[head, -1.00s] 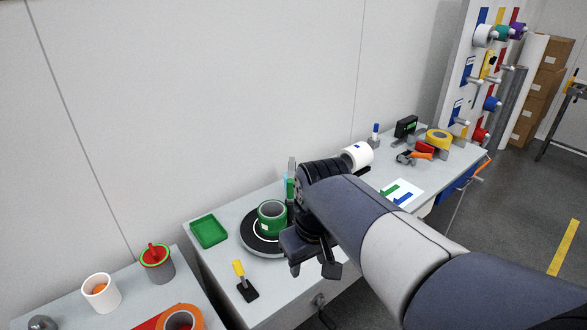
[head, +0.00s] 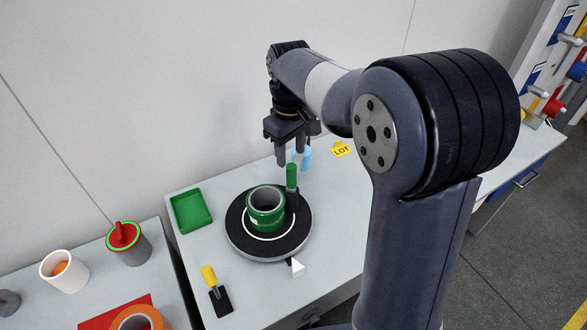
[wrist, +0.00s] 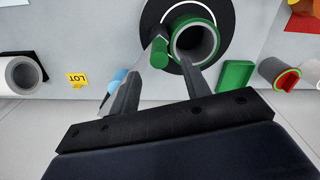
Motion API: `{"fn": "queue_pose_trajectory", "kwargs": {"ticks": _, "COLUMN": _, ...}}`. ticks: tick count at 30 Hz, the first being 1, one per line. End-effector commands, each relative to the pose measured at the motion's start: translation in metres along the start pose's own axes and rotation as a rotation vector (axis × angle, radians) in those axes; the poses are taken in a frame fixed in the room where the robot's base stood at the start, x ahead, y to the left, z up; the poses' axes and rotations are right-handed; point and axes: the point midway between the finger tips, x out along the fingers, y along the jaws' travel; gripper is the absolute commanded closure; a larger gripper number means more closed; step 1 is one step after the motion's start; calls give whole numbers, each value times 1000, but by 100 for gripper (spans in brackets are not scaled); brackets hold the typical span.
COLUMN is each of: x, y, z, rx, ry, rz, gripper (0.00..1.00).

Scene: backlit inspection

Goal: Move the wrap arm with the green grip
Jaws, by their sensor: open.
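The wrap arm's upright green grip (head: 291,178) stands at the right rear of the black turntable (head: 237,233), on a dark post. A green tape roll (head: 266,218) stands on the turntable beside it. My gripper (head: 291,158) is open and empty, pointing down just above and behind the grip. In the wrist view the green grip (wrist: 159,54) shows between and beyond the fingertips (wrist: 163,75), not touched. The green roll (wrist: 194,42) is close by the right finger there.
A green tray (head: 191,209) lies left of the turntable, and a yellow-handled tool (head: 215,290) in front. A yellow LOT tag (head: 341,149) and a light blue item (head: 302,157) are behind. A red-lidded pot (head: 127,244) and white cup (head: 64,270) stand on the left table.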

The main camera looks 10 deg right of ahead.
Motion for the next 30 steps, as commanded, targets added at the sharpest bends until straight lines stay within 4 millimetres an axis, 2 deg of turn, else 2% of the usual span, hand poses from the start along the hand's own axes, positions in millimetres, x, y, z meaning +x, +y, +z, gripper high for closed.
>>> {"fn": "queue_pose_trajectory", "kwargs": {"ticks": 6, "x": 44, "y": 0, "z": 1, "rx": 1, "ry": -5, "rz": -2, "gripper": 55}}
{"fn": "queue_pose_trajectory", "kwargs": {"ticks": 12, "x": 71, "y": 0, "z": 1, "rx": 2, "ry": -3, "rz": -2, "gripper": 55}}
{"fn": "queue_pose_trajectory", "kwargs": {"ticks": 17, "x": 79, "y": 0, "z": 0, "rx": 2, "ry": 0, "rz": 0, "gripper": 55}}
{"fn": "queue_pose_trajectory", "kwargs": {"ticks": 25, "x": 80, "y": 0, "z": 0, "rx": 2, "ry": 0, "rz": 0, "gripper": 56}}
{"fn": "queue_pose_trajectory", "kwargs": {"ticks": 30, "x": 80, "y": 0, "z": 0, "rx": 2, "ry": 0, "rz": 0, "gripper": 70}}
